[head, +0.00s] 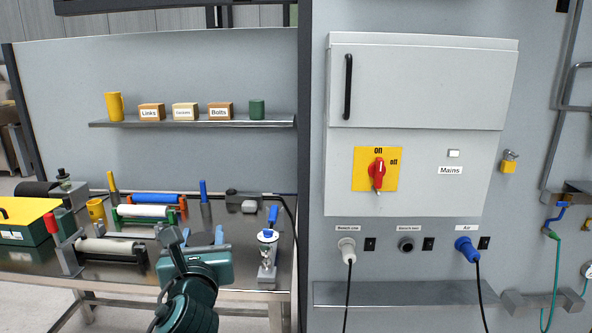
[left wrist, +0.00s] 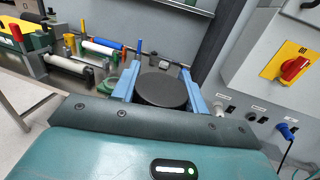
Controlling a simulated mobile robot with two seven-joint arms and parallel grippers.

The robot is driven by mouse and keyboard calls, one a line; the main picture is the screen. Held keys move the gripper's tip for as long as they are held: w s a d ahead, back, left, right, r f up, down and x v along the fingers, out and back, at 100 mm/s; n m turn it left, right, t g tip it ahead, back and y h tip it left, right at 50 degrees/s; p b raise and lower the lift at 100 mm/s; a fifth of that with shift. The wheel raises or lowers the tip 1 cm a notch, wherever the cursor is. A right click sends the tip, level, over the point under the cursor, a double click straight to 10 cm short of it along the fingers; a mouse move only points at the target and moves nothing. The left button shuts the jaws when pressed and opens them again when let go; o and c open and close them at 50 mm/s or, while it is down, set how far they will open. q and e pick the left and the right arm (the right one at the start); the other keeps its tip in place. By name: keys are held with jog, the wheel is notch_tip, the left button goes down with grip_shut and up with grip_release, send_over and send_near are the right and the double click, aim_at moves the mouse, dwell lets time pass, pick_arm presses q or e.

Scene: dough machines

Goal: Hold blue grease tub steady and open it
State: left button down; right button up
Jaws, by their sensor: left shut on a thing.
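My left gripper (head: 203,236) is over the front of the steel bench in the head view. In the left wrist view its two light blue fingers (left wrist: 157,82) stand on either side of a round tub (left wrist: 162,91) with a flat dark grey top, and they are shut on it. I take this as the grease tub. Its sides are hidden, so I see no blue on it. In the head view my gripper hides most or all of it. The top looks level and in place. My right gripper is in neither view.
The steel bench (head: 120,279) holds several rollers, a green and yellow box (head: 28,222), a yellow mug (head: 96,210) and a white-topped device (head: 267,250) right of my gripper. A shelf (head: 190,123) with small boxes is behind. A grey mains cabinet (head: 420,130) stands at right.

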pick_arm(q)
jog(key=s+a+f+m+h, duration=0.1)
jog(key=s+f, duration=0.6)
jog(key=s, duration=0.1)
jog(key=s+a+f+m+h, duration=0.1)
jog(key=s+f+h, duration=0.1)
jog(key=s+f, duration=0.4)
jog(key=s, duration=0.2)
jog(key=shift+s+a+f+h, duration=0.25)
jog(key=shift+s+f+h, duration=0.05)
jog(key=shift+f, duration=0.05)
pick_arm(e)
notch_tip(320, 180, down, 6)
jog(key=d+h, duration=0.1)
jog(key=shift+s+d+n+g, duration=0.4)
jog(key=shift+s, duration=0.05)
